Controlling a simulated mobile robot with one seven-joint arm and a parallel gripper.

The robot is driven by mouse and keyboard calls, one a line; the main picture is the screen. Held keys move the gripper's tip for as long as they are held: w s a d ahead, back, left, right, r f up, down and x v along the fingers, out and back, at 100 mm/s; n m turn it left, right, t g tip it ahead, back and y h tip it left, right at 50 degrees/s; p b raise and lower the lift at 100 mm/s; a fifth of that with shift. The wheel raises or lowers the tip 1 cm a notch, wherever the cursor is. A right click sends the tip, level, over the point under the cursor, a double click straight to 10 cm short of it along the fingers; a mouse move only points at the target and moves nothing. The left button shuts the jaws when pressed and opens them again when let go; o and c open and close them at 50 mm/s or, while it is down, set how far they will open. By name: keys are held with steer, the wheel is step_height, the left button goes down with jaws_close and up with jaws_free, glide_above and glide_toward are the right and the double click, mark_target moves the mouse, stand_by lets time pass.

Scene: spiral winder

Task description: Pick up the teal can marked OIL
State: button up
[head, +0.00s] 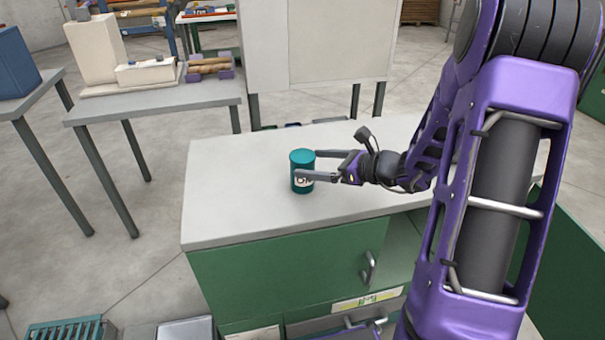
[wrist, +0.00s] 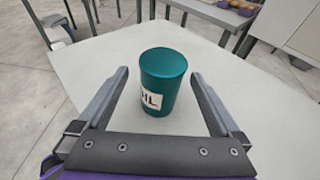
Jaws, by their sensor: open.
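The teal can (head: 302,160) stands upright on the light top of a green cabinet (head: 235,205). It has a white label with dark letters, partly hidden in the head view by a finger. In the wrist view the can (wrist: 163,75) stands between the two fingers, and the label shows only part of its letters. My gripper (head: 309,166) comes in from the right, level with the can. Its fingers are open, one on each side of the can. In the wrist view, gaps show between the can and both fingers (wrist: 163,85).
The cabinet top around the can is clear. A grey table (head: 150,104) with boxes and rolls stands at the back left. A pale panel (head: 315,45) on legs rises behind the cabinet.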

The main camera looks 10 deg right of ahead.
mark_target(292, 159)
steer(key=shift+r+b+x, duration=0.1)
steer(key=shift+b+x, duration=0.1)
steer(key=shift+x, duration=1.55)
steer(key=shift+r+b+x, duration=0.15)
steer(key=shift+x, duration=1.6)
steer(key=shift+w+d, duration=0.1)
steer(key=shift+w, duration=0.05)
steer(key=c, duration=1.6)
